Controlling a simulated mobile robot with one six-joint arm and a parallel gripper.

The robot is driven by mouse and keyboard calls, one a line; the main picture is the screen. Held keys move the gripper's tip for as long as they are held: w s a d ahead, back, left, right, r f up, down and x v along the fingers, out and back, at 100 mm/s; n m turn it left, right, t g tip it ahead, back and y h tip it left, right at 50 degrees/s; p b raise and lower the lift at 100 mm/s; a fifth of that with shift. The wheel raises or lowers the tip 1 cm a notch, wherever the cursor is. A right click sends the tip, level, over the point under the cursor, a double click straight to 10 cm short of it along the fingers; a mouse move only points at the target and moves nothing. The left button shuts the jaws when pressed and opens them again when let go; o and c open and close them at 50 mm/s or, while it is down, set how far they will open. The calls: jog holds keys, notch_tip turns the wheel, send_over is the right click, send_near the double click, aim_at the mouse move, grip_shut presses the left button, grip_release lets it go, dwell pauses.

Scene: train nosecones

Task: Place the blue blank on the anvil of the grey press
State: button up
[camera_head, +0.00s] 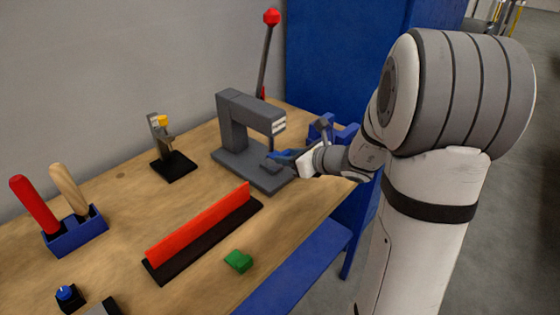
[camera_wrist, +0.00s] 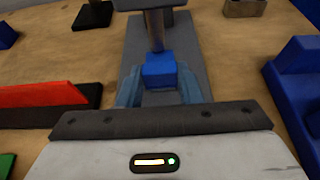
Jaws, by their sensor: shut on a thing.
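The grey press (camera_head: 234,118) stands at the back of the bench, with its red-knobbed lever raised. Its anvil (camera_head: 270,167) is a low grey block on the press base, partly hidden by my gripper. My gripper (camera_head: 282,157) reaches into the press opening from the right. In the wrist view my gripper (camera_wrist: 158,88) is shut on the blue blank (camera_wrist: 158,70), one finger on each side. The blank is at the press, close to the lower end of the grey ram (camera_wrist: 156,30). I cannot tell whether the blank touches the anvil.
A blue vise-like block (camera_head: 330,132) stands right of the press. A red barrier on a black base (camera_head: 200,230) lies in front, with a green block (camera_head: 238,261) nearby. A small fixture with a yellow top (camera_head: 170,160) and a tool holder (camera_head: 76,234) are left. Bare wood lies between.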

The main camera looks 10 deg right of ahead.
aim_at(280, 173)
jog(key=shift+w+a, duration=0.55)
jog(key=shift+w, duration=0.2)
jog(key=f, duration=0.2)
jog(key=w+f, duration=0.1)
jog(key=shift+a+f, duration=0.2)
jog(key=shift+a, duration=0.15)
jog(key=shift+c, duration=0.5)
jog(key=shift+f, duration=0.1)
jog(key=shift+f+b, duration=0.15)
jog(key=shift+b, duration=0.15)
jog(key=o, duration=1.1)
